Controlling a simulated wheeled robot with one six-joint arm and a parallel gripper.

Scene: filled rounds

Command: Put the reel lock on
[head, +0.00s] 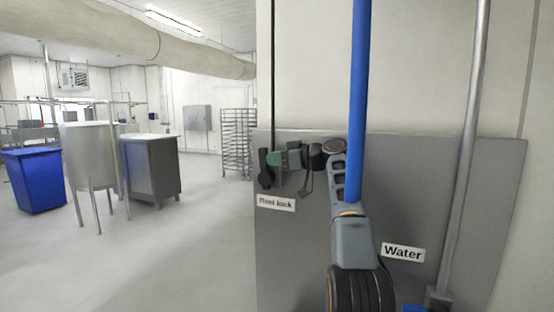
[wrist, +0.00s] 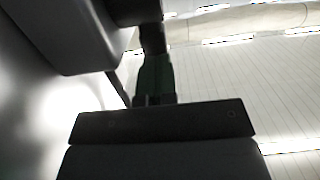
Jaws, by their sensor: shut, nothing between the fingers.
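The reel lock (head: 264,172) is a dark upright handle at the left edge of the grey wall panel, in the head view, above a white label that seems to read "Reel lock". My gripper (head: 276,158) reaches across the panel from the right, green and dark at its end. It is shut and empty. Its tip is at or very near the handle; I cannot tell whether they touch. In the wrist view my gripper (wrist: 153,45) shows narrow and shut, with a dark shape across its far end. Part of the lock is hidden behind my gripper.
The grey panel (head: 290,245) also carries a "Water" label (head: 403,252). A blue vertical pipe (head: 358,90) and a grey pipe (head: 470,150) stand close to my arm. Left, the floor is open before a blue bin (head: 35,180), steel vat (head: 88,155) and cabinet (head: 150,168).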

